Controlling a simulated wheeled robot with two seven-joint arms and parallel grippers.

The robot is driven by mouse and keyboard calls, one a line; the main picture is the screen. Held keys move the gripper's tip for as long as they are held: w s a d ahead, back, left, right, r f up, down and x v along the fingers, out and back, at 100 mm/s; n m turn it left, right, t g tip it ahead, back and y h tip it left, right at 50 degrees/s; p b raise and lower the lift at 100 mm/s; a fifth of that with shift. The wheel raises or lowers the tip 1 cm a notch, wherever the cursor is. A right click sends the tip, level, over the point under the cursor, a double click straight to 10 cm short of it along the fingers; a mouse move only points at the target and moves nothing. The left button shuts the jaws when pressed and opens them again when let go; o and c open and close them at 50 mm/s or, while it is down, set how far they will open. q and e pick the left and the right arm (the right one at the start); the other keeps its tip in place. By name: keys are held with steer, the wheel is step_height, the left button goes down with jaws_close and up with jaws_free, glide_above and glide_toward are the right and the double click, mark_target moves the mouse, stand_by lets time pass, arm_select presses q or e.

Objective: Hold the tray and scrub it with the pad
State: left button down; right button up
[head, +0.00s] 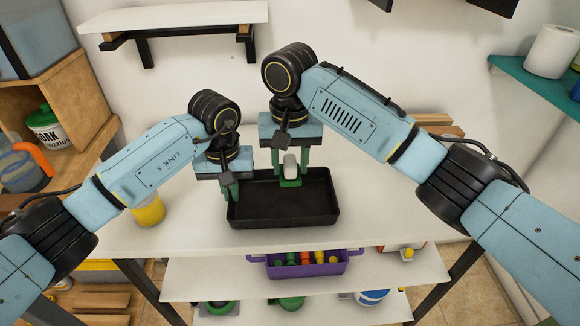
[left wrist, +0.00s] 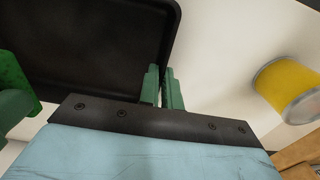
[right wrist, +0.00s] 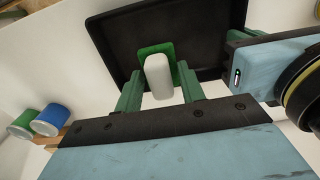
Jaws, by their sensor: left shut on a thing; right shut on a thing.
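The black tray (head: 283,218) lies on the white table; it also shows in the left wrist view (left wrist: 85,50) and right wrist view (right wrist: 215,45). My left gripper (head: 230,192) is shut on the tray's left wall, one finger on each side of the rim in the left wrist view (left wrist: 163,88). The scrub pad has a green base (head: 290,183) and a white handle (head: 290,164). My right gripper (head: 290,170) is shut on the handle, with the pad over the tray's far part. I cannot tell whether the pad touches the tray floor.
A yellow container (head: 148,211) stands on the table left of the tray. The white table (head: 180,232) is clear in front. A purple bin (head: 318,270) with colourful items sits on the shelf below. A wooden cabinet (head: 85,100) stands at left.

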stand_by(0.3)
arm_select(q)
steer(key=c, duration=1.5)
jaws_free()
step_height(320, 180, up, 12)
